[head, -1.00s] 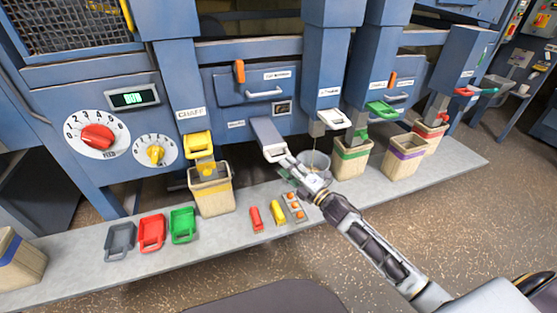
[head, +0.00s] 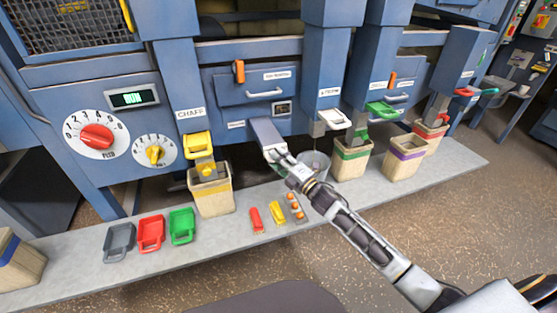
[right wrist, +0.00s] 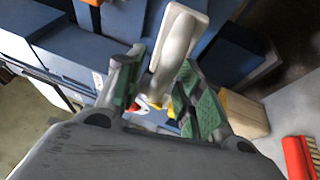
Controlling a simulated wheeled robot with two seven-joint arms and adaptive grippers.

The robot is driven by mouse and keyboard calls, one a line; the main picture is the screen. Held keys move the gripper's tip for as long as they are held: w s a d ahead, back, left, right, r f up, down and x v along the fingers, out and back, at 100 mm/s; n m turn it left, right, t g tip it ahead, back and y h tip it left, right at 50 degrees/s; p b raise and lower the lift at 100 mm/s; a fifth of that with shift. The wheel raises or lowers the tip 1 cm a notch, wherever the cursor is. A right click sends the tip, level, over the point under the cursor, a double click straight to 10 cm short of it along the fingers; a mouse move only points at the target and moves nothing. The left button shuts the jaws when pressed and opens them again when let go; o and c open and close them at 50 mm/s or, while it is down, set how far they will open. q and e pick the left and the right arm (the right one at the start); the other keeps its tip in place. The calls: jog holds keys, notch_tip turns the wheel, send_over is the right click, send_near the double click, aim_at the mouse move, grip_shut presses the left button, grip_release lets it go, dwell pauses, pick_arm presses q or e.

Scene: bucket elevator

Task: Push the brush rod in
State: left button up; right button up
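A grey bar (head: 267,130), which I take to be the brush rod, sticks out of the blue machine front above the shelf. My right gripper (head: 276,154) is at its outer end in the head view and covers the handle there. In the right wrist view a pale handle (right wrist: 178,40) runs between the two green-padded fingers of the gripper (right wrist: 162,68). The fingers are spread on either side of it, with a small gap seen on the left. Contact on the right is unclear. My left gripper is out of view.
A clear bucket (head: 317,164) stands just right of my gripper. A chaff box (head: 212,194) is to the left. Red (head: 256,220) and yellow (head: 277,212) pieces lie on the grey shelf (head: 240,238) below. More boxes (head: 351,162) stand to the right.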

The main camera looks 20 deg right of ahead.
grip_shut()
jog(key=shift+w, duration=0.15)
dwell(0.4)
